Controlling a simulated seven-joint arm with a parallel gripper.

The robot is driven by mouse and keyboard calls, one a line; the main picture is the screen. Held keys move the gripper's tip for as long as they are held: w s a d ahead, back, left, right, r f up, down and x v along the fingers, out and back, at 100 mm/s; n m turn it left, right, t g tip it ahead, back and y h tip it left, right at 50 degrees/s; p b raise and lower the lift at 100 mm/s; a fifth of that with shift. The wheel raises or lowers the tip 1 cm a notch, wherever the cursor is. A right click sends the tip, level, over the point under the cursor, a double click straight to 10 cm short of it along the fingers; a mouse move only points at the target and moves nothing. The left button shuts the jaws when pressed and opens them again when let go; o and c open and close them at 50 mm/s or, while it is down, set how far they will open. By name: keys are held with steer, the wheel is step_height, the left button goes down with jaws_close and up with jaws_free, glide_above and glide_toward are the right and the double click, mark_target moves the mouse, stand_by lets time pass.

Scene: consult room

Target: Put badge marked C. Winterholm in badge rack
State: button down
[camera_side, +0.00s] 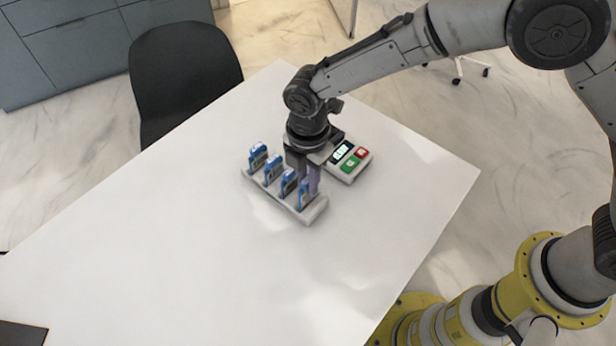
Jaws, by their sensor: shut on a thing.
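The badge rack (316,212) is a pale, narrow bar lying at a slant near the middle of the white table. Several blue-and-white badges stand upright in a row on it, such as the rear-left one (258,158). My gripper (311,186) points down at the rack's front-right end. It is shut on a badge (305,196) there, the one nearest the front-right end. The fingers partly hide this badge. The names on the badges are too small to read, so I cannot tell which is marked C. Winterholm, nor whether the held badge is seated in the rack.
A small white device (348,160) with a display and red and green keys lies just right of my gripper. A black chair (185,75) stands at the table's back-left edge.

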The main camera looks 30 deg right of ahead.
steer(key=shift+f, duration=0.6)
stand_by(0.5)
steer(key=shift+c, duration=2.4)
jaws_free()
steer(key=shift+r, duration=3.5)
